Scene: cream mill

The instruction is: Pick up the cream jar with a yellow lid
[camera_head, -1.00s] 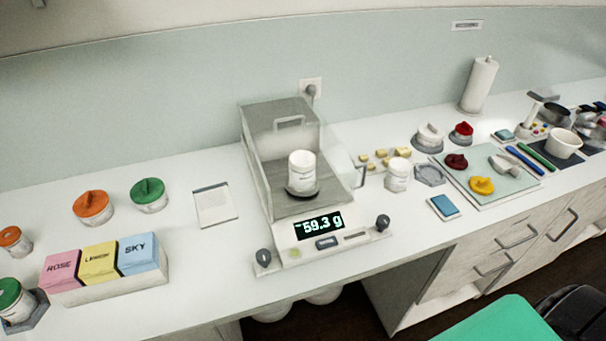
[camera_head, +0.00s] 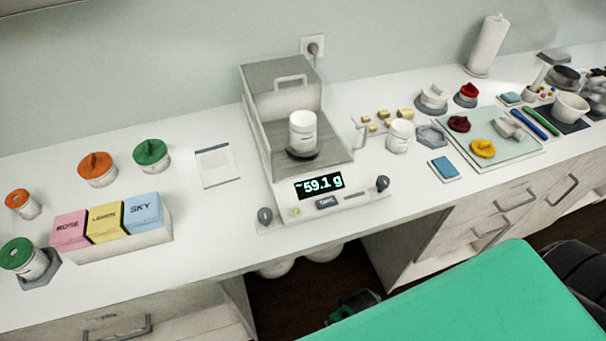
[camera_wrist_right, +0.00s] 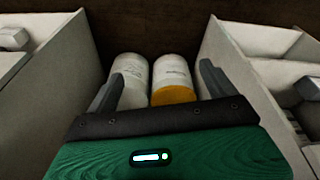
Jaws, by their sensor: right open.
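In the right wrist view a white jar (camera_wrist_right: 172,72) with a yellow-orange lid (camera_wrist_right: 173,95) is in the recess below the counter. A second white jar (camera_wrist_right: 130,72) is beside it on the left; its near end is partly hidden. My right gripper (camera_wrist_right: 163,74) is open, with its two dark fingers apart on either side of the pair of jars. Neither jar is visibly held. In the head view two white jar shapes (camera_head: 324,253) show under the counter edge, their lids hidden. My left gripper is out of view.
Pale cabinet walls (camera_wrist_right: 55,65) flank the recess on both sides. On the counter, a scale (camera_head: 330,200) reading 59.1 g carries a white jar (camera_head: 303,130). Orange- and green-lidded jars stand left. A yellow round piece (camera_head: 483,148) lies on the mat at right.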

